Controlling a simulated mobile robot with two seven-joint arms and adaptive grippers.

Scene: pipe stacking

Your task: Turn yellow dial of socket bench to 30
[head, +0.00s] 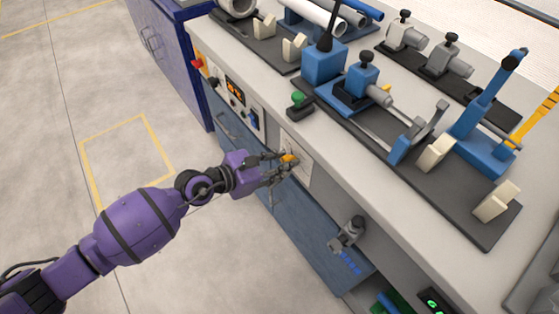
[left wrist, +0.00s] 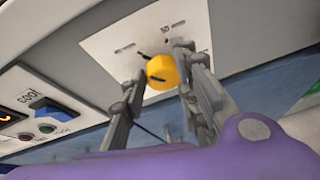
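The yellow dial (head: 289,158) sits on a white panel (head: 303,165) on the front of the bench. In the left wrist view the dial (left wrist: 161,71) is a round yellow knob with a dark line on its face. The panel (left wrist: 110,45) carries small printed marks, too small to read for sure. My left gripper (head: 284,161) is at the dial, and in the left wrist view its fingers (left wrist: 158,64) stand apart on either side of it. A gap shows at the left finger; whether the right finger touches is unclear. My right gripper is not in view.
A control panel (head: 238,98) with an orange display and blue switch is left of the dial panel. A green-topped button (head: 299,100) stands on the bench top above it. A grey fitting (head: 348,233) sticks out at lower right.

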